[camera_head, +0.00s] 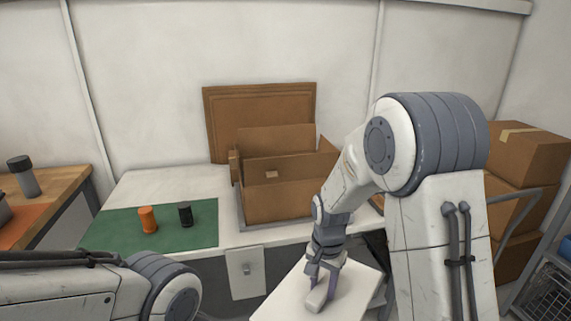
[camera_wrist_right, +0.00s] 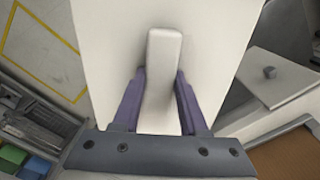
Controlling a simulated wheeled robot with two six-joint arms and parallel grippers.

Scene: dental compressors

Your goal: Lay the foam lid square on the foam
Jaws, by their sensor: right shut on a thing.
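The foam lid is a white flat slab (camera_head: 345,279) with a raised white bar handle (camera_wrist_right: 162,70) on top. My right gripper (camera_head: 321,286) is shut on this handle; in the right wrist view its purple fingers (camera_wrist_right: 160,98) stand on both sides of the bar. The lid is held in front of the table's edge, low and to the right of the open cardboard box (camera_head: 279,205). The foam is not clearly visible; the box walls hide most of the inside. My left arm shows at the lower left, but its gripper is out of view.
The white table (camera_head: 150,188) bears a green mat (camera_head: 180,232) with an orange cylinder (camera_head: 148,219) and a black cylinder (camera_head: 185,214). A brown cardboard panel (camera_head: 222,117) stands behind the box. Stacked cartons (camera_head: 528,152) on a cart are at the right.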

